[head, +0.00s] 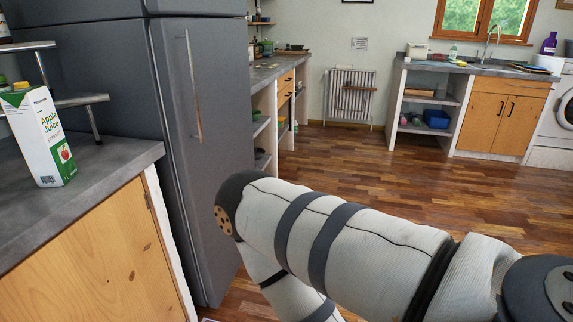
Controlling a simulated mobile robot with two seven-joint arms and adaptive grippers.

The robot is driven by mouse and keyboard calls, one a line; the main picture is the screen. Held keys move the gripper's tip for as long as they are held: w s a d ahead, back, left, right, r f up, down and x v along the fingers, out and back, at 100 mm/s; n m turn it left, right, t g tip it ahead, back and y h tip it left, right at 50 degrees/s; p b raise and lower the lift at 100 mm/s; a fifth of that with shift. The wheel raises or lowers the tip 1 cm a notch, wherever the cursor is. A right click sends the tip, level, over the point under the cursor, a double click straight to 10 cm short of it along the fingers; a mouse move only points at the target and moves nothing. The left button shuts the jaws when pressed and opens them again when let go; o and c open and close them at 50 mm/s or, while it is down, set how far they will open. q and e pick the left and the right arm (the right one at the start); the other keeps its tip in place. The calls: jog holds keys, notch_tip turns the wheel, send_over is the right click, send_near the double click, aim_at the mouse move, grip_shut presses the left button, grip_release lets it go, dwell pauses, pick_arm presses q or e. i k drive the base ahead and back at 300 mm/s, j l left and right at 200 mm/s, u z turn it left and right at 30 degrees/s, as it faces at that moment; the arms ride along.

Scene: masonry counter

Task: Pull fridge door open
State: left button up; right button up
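The dark grey fridge (212,130) stands at the left of the head view. Its tall door has a long vertical metal handle (194,88) near the left edge of the door front. The door appears shut, flush with the body. A second dark panel, partly cut off, sits above it at the top edge. My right arm reaches in from the lower right, and its elbow is in front of the door's lower right part. Its forearm goes down out of the frame, so my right gripper is not visible. My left gripper is not in view either.
A grey counter (100,185) with a juice carton (42,135) and a metal rack (72,101) stands left of the fridge. Shelving and a counter (270,72) continue behind it. The wooden floor (400,165) is clear toward the sink unit (500,118).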

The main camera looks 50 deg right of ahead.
aim_at(202, 66)
jog(key=z, duration=1.1)
